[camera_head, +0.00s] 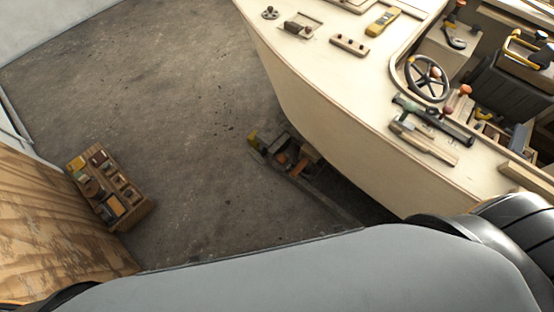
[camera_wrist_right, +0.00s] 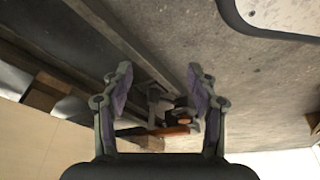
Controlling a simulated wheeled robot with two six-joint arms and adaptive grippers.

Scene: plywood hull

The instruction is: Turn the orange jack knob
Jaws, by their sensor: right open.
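Under the hull's edge in the head view is a jack-like assembly (camera_head: 290,152) with dark metal parts and small orange parts; the orange knob (camera_head: 281,158) is small and hard to make out there. In the right wrist view an orange part (camera_wrist_right: 175,130), which looks like the knob, lies beyond my fingers, low and near the middle. My right gripper (camera_wrist_right: 160,82) is open, its two fingers spread on either side of that area. Nothing is held between the fingers, and the orange part appears apart from them. My left gripper does not show in the head view.
The pale plywood hull (camera_head: 340,130) overhangs the jack on the right. A long beam (camera_head: 325,198) runs along the floor beside it. A wooden shelf (camera_head: 110,190) with small items stands at left. The concrete floor (camera_head: 180,100) between is clear.

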